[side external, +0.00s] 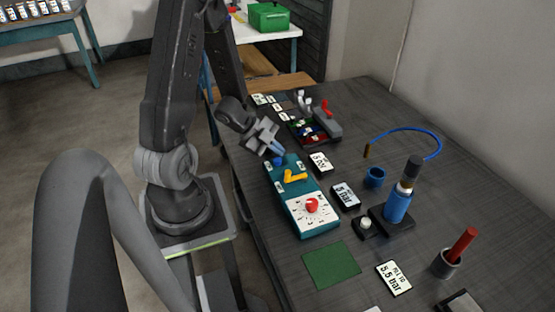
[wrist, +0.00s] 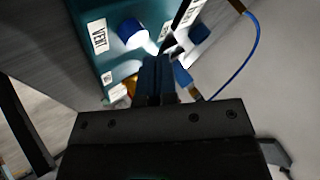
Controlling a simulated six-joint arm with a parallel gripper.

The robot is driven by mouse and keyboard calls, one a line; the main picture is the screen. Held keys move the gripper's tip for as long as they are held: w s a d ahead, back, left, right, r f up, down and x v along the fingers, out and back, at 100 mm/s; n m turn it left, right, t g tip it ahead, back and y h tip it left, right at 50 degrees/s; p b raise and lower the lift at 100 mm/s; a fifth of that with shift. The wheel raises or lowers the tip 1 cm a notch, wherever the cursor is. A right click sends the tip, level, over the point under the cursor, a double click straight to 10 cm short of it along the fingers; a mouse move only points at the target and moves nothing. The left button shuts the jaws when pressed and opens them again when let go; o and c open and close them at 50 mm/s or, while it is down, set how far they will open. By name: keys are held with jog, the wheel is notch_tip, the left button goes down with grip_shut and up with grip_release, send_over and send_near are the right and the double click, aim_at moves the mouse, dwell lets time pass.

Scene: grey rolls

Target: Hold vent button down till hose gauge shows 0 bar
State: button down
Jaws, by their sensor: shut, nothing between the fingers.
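The teal control box (side external: 290,200) lies on the dark table, with a red knob (side external: 312,206) on a white dial and a yellow lever (side external: 295,177). A blue button (side external: 279,161) sits at its far end, just below my gripper (side external: 278,151). In the wrist view a brightly lit, rounded blue button (wrist: 132,34) stands beside a label that seems to read VENT (wrist: 99,36). My gripper (wrist: 158,62) is shut and empty, its blue fingertips close to that button; contact cannot be told. Two small displays (side external: 320,163) (side external: 345,195) show bar readings, too small to read surely.
A blue hose (side external: 405,135) curves at the back right. A blue bottle with a black top (side external: 398,206), a blue cup (side external: 375,178), a red-handled tool in a pot (side external: 447,262) and a 5.5 bar card (side external: 394,278) stand right. A green mat (side external: 331,264) lies in front.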

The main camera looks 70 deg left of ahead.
aim_at(277, 161)
jog(key=shift+f, duration=0.2)
jog(key=shift+f, duration=0.25)
jog(key=shift+f, duration=0.5)
dwell(0.9)
dwell(2.8)
jog(key=shift+r, duration=0.95)
jog(key=shift+r, duration=0.1)
jog(key=shift+r, duration=2.4)
